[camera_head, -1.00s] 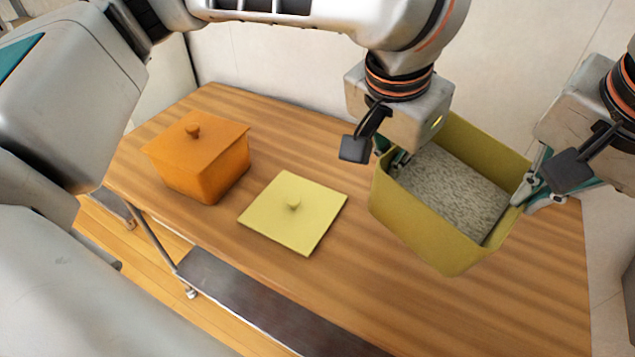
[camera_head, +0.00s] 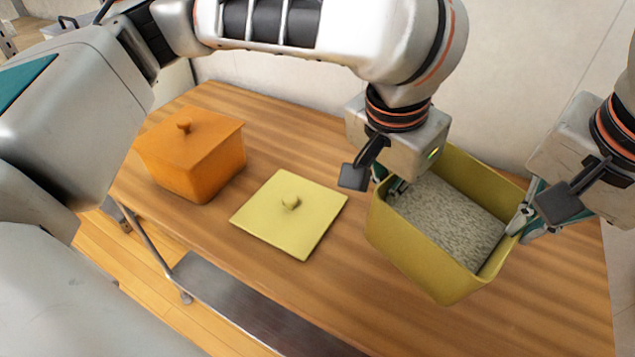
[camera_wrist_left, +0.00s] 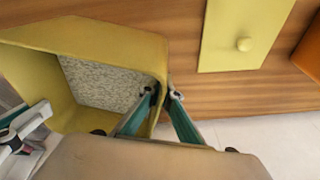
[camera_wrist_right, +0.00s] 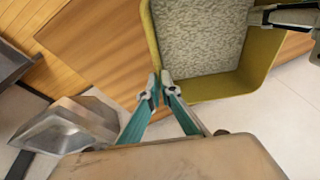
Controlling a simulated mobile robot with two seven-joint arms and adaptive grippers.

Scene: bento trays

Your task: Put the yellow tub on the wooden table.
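The yellow tub (camera_head: 415,262) is open-topped and holds grainy grey-white contents (camera_head: 447,218). It is over the right part of the wooden table (camera_head: 300,155); I cannot tell whether its base touches the wood. My left gripper (camera_head: 393,183) is shut on the tub's left wall, with one finger inside and one outside in the left wrist view (camera_wrist_left: 163,93). My right gripper (camera_head: 522,222) is shut on the opposite wall, and the right wrist view (camera_wrist_right: 160,88) shows its fingers pinching the rim. The tub looks roughly level.
A yellow square lid (camera_head: 290,215) with a knob lies flat on the table, left of the tub. A lidded orange container (camera_head: 195,155) stands further left. A metal shelf (camera_head: 250,308) sits below the table's front edge. Bare wood surrounds the lid.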

